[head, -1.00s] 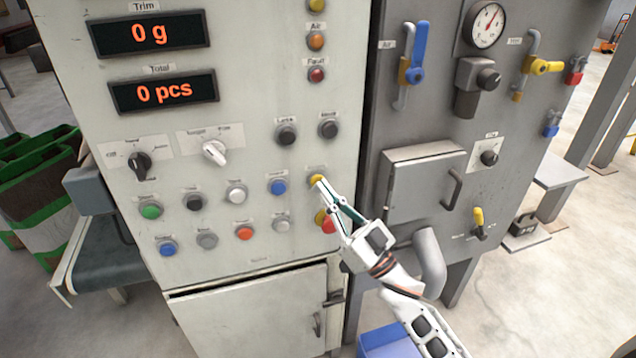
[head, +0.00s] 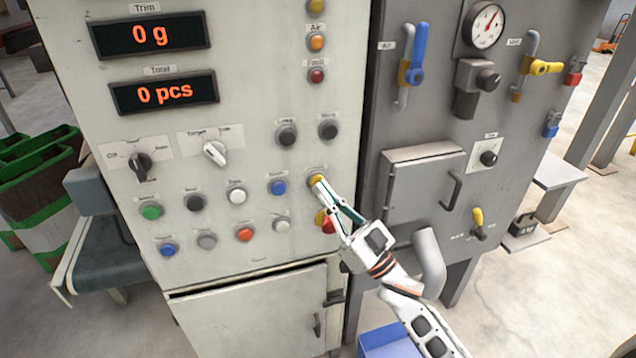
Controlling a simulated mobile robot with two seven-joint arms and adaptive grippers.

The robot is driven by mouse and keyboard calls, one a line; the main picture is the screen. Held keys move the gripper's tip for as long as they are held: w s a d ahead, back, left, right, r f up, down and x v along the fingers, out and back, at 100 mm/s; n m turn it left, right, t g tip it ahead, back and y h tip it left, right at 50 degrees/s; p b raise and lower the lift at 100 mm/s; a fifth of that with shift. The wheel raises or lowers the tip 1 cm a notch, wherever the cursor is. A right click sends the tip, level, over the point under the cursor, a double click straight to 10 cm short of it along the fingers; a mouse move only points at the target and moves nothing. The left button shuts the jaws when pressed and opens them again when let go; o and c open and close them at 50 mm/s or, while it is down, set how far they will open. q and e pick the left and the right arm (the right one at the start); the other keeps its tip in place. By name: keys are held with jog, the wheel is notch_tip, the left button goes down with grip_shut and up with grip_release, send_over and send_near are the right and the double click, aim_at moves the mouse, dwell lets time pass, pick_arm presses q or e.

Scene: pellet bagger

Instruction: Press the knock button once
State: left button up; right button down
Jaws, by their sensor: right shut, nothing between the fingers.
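My right gripper (head: 320,184) is shut and empty. Its fingertips are at a yellow button (head: 316,179) at the right end of the upper button row on the pale control panel (head: 255,150). They cover part of that button, and I cannot tell whether it is pressed in. The small label above it is too blurred to read, so I cannot confirm from the lettering which button is the knock button. My left gripper is not in view.
A red button (head: 328,225) sits just below, partly behind my right gripper. A blue button (head: 278,187) is to the left, with several others in two rows. A grey cabinet (head: 420,130) with valves and a hatch stands on the right.

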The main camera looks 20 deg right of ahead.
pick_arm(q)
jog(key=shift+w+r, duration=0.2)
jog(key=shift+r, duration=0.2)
pick_arm(e)
jog(key=shift+s, duration=0.55)
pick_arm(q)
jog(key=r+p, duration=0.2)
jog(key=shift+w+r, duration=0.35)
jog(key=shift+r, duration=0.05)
pick_arm(e)
jog(key=s, duration=0.5)
jog(key=shift+s+d, duration=0.1)
jog(key=shift+s, duration=0.3)
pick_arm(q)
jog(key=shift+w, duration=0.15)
